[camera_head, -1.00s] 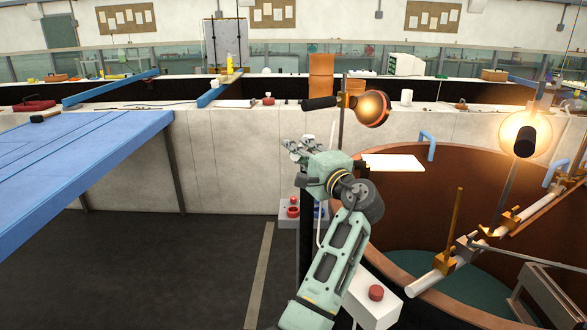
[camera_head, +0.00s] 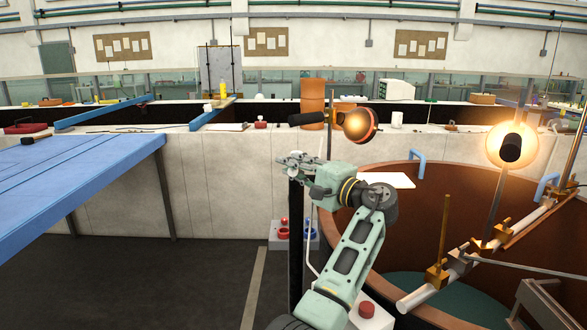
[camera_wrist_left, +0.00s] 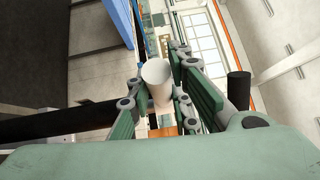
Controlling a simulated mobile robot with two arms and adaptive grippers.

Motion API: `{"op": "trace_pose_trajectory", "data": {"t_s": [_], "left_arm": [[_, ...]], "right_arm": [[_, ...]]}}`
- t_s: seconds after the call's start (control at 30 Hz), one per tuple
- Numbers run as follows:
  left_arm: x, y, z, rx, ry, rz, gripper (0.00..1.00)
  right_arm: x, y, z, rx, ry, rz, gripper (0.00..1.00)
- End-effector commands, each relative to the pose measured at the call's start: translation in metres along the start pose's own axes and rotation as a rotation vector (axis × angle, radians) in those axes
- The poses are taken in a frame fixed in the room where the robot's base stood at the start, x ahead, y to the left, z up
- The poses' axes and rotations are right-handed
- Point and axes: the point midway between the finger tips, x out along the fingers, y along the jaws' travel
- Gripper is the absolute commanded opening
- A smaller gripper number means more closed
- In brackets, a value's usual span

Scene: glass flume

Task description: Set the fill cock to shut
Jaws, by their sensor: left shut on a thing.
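My left gripper (camera_head: 300,163) is in the middle of the head view, above a pedestal with a red knob (camera_head: 284,223) and a blue knob (camera_head: 309,233). In the left wrist view the gripper (camera_wrist_left: 160,90) is shut on a white cylindrical piece (camera_wrist_left: 157,75), which stands between its green fingers. The piece looks like a handle, but I cannot tell from the pictures whether it belongs to the fill cock. Its lower part is hidden, and the cock's setting cannot be read. My right gripper is not in view.
A brown round tank (camera_head: 450,190) stands at the right, with lit lamps (camera_head: 358,124) near it. A red button on a white box (camera_head: 367,310) is below my arm. A blue table (camera_head: 70,170) fills the left. Dark floor (camera_head: 160,280) is clear between.

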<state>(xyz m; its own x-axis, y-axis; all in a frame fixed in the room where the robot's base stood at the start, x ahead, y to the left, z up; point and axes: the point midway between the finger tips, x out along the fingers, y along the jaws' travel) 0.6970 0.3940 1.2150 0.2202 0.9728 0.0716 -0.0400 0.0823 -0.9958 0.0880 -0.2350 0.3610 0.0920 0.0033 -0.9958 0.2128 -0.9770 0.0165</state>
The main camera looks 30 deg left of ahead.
Motion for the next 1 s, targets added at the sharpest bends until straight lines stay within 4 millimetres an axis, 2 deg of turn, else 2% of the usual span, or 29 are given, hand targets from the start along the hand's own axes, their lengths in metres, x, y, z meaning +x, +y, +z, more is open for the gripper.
{"op": "trace_pose_trajectory", "data": {"t_s": [0.03,0.07,0.27,0.53,0.67,0.77,1.0], "left_arm": [[0.0,0.004,0.0,0.008,-0.003,0.006,0.0],[0.0,0.004,0.0,0.007,-0.003,0.006,0.21],[0.0,0.003,0.0,0.004,-0.001,0.004,0.38],[0.0,0.001,0.0,0.002,0.0,0.002,0.38],[-0.008,0.001,0.0,0.001,0.002,0.002,0.38],[-0.024,0.001,-0.001,0.001,0.003,0.002,0.38],[-0.076,0.002,-0.001,0.002,0.003,0.003,0.38]], "right_arm": [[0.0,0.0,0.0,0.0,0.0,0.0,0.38],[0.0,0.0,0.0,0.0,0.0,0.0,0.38],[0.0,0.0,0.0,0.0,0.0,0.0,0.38],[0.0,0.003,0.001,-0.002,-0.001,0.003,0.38],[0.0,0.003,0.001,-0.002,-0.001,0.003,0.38],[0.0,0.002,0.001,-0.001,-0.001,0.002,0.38],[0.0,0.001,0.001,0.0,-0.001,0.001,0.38]]}}
